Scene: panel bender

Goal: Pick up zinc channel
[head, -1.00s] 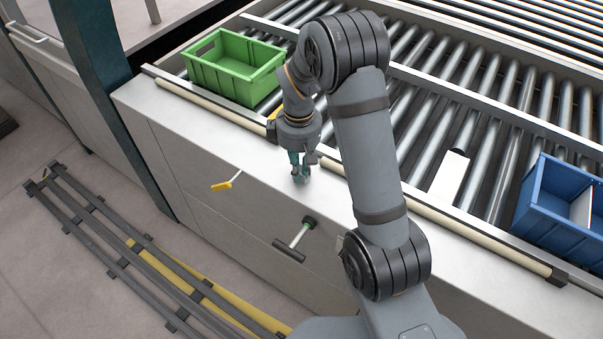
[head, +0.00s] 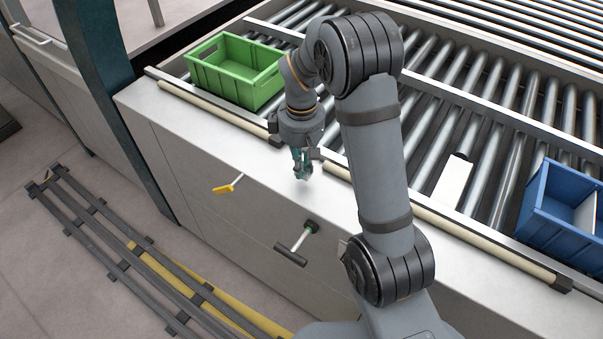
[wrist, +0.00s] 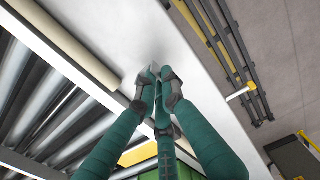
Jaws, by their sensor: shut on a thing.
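My gripper (head: 302,172) points down at the light metal ledge (head: 235,137) in front of the rollers. In the wrist view, the teal fingers of my gripper (wrist: 157,85) come together with their dark tips closed on a small grey metal piece, apparently the zinc channel (wrist: 154,68). Only a little of it shows between the fingertips; the fingers hide the rest. It sits low over or on the ledge; I cannot tell whether it is clear of the surface. In the head view the piece is too small to make out.
A green bin (head: 235,70) stands on the rollers at the left. A blue bin (head: 560,208) with a pale plate inside stands at the right. A white flat piece (head: 455,182) lies on the rollers between. A yellow-handled lever (head: 228,185) and a black-handled lever (head: 295,247) stick out of the front.

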